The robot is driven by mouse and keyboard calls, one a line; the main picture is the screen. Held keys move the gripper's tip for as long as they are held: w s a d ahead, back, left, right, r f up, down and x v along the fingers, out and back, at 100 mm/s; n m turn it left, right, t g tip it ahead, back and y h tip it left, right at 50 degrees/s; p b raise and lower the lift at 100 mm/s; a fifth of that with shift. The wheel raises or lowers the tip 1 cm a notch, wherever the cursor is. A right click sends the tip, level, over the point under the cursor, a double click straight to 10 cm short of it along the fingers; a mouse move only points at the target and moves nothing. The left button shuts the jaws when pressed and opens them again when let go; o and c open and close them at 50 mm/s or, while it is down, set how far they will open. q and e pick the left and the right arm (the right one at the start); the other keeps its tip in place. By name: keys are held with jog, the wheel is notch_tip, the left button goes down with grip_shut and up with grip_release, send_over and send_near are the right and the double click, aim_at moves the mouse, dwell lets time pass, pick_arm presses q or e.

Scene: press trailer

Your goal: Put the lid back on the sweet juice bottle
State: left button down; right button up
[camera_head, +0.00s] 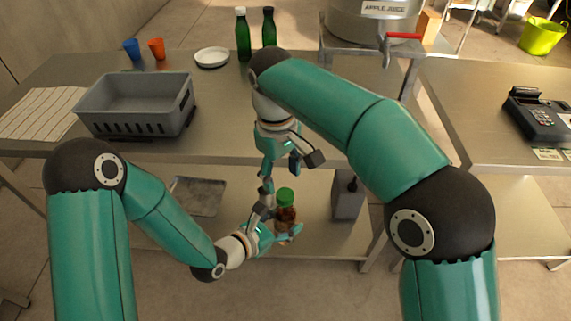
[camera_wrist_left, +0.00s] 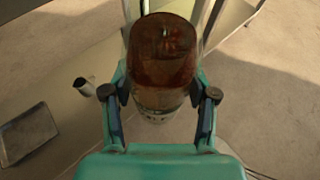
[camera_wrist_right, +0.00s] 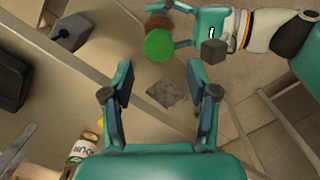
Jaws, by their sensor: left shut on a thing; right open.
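My left gripper (camera_head: 277,222) is shut around an amber-brown bottle (camera_head: 286,217) and holds it roughly upright in front of the table. The bottle body fills the space between the fingers in the left wrist view (camera_wrist_left: 163,55). A green lid (camera_head: 285,195) sits at the bottle's top; in the right wrist view this lid (camera_wrist_right: 159,45) covers the top, but I cannot tell whether it is tight. My right gripper (camera_head: 285,165) is open and empty above the bottle. In the right wrist view the lid lies beyond its open fingertips (camera_wrist_right: 160,75).
Another labelled bottle (camera_wrist_right: 82,150) shows at lower left in the right wrist view. On the table (camera_head: 225,120) are a grey crate (camera_head: 135,122), a plate (camera_head: 212,57), cups (camera_head: 156,49) and green bottles (camera_head: 243,38). The table's front edge is close behind my grippers.

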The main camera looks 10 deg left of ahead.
aim_at(285, 194)
jog(key=n, duration=0.7)
jog(key=shift+r, duration=0.25)
jog(key=n, duration=0.5)
jog(key=shift+s+d+r, duration=0.1)
jog(key=shift+r, duration=0.25)
jog(key=shift+r+n, duration=0.1)
jog(key=shift+n, duration=0.5)
jog(key=shift+d+r+n, duration=0.1)
jog(key=shift+r+n, duration=0.2)
jog(key=shift+s+d+r+t+y, duration=0.15)
jog(key=shift+r+t+y, duration=0.15)
jog(key=shift+r, duration=0.15)
jog(key=shift+f, duration=0.1)
jog(key=shift+f, duration=3.95)
